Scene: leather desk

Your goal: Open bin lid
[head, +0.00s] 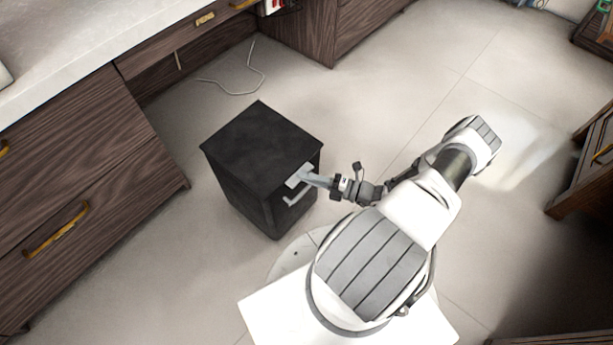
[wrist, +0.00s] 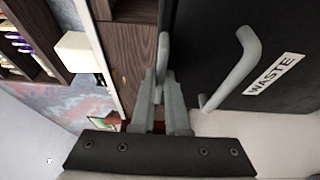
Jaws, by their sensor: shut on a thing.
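The bin (head: 255,150) is a black box standing on the floor in the head view. Its flat lid (head: 262,137) looks closed and level. My gripper (head: 305,178) reaches from the right to the lid's front edge. In the wrist view my gripper (wrist: 161,80) is shut on a grey lid handle (wrist: 163,48), seen nearly edge-on between the fingertips. A second grey bar handle (wrist: 237,68) is on the bin's black front, beside a white WASTE label (wrist: 273,75). The fingers hide part of the lid handle.
Dark wooden drawers (head: 80,190) with brass handles stand left of the bin under a pale countertop (head: 75,50). A white cable (head: 245,85) lies on the floor behind it. Wooden furniture (head: 585,165) stands at the far right. The tiled floor (head: 400,75) is clear behind and right of the bin.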

